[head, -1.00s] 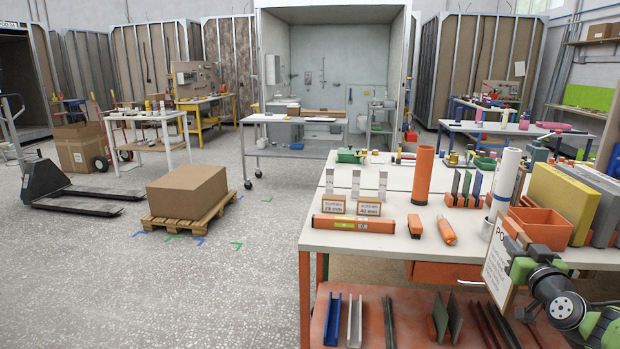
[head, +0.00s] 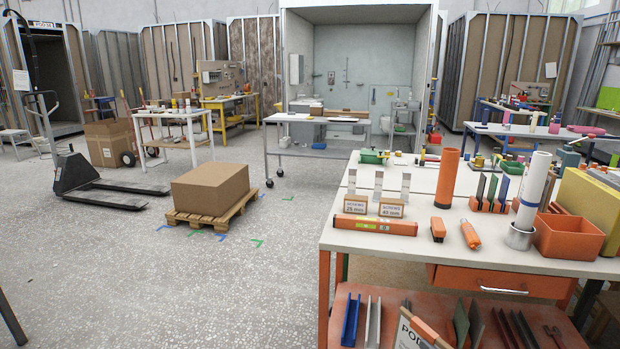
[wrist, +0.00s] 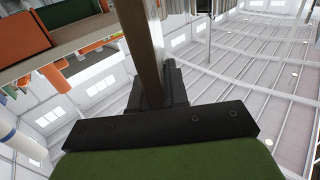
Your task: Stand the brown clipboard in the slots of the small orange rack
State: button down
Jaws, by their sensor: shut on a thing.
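The brown clipboard (wrist: 143,50) shows nearly edge-on in the wrist view, running up from my gripper (wrist: 160,92), which is shut on it. In the head view the clipboard's white sheet with dark lettering (head: 408,332) shows at the bottom edge, in front of the lower shelf; my gripper is out of that picture. A small orange rack (head: 488,205) with several upright panels stands on the workbench. Two dark panels (head: 468,325) also stand on the lower shelf, right of the clipboard; their base is mostly hidden.
The workbench (head: 375,238) carries an orange level (head: 375,224), an orange tube (head: 446,178), a white roll (head: 533,190) and an orange bin (head: 570,236). Channel pieces lie on the orange lower shelf (head: 390,300). A boxed pallet (head: 212,215) stands left; floor between is clear.

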jog(key=s+a+r+n+g+y+p, duration=0.1)
jog(key=s+a+n+g+y, duration=0.25)
jog(key=a, duration=0.25)
jog(key=s+a+r+n+g+y, duration=0.1)
jog(key=s+a+n+g+y, duration=0.1)
jog(key=s+a, duration=0.35)
notch_tip(320, 180, up, 8)
jog(key=w+a+p, duration=0.1)
jog(key=p, duration=1.2)
jog(key=shift+w+a+m+p, duration=0.15)
jog(key=shift+w+m+p, duration=0.15)
jog(key=shift+m+p, duration=0.1)
jog(key=shift+f+t, duration=0.1)
jog(key=shift+t, duration=0.15)
